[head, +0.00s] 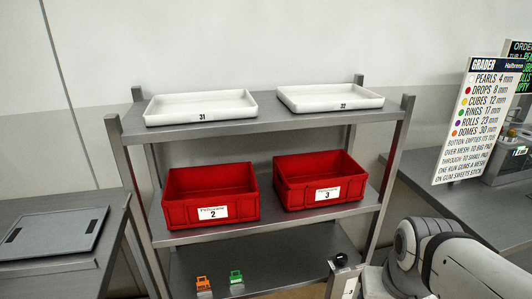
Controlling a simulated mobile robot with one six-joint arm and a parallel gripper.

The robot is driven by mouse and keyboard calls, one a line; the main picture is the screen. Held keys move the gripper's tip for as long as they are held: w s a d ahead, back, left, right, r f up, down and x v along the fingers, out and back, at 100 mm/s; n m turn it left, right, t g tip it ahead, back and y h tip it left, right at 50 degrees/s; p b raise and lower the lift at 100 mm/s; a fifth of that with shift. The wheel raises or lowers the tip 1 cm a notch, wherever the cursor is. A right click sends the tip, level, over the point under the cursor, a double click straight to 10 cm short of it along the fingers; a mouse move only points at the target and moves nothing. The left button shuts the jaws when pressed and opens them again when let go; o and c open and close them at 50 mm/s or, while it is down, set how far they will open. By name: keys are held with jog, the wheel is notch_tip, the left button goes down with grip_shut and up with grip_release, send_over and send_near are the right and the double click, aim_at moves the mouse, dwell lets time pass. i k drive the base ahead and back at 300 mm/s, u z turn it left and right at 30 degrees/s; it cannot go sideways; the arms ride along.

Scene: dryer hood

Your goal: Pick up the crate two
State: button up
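Crate two (211,213) is a red open-topped box with a white label reading "2" on its front. It sits upright on the left of the middle shelf of a grey metal rack and looks empty. My pale arm shows at the bottom right, in front of the rack's right side and apart from the crate. My gripper's fingers are not visible in the head view.
A similar red crate labelled "3" (328,195) stands right of it with a narrow gap. White trays "31" (201,117) and "32" (342,108) are on the shelf above. Orange (203,284) and green (236,277) items lie below. Tables flank the rack (140,190).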

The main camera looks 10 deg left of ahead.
aim_at(206, 195)
jog(key=k, duration=1.25)
jog(key=u, duration=0.4)
jog(key=i, duration=0.6)
jog(key=u, duration=0.35)
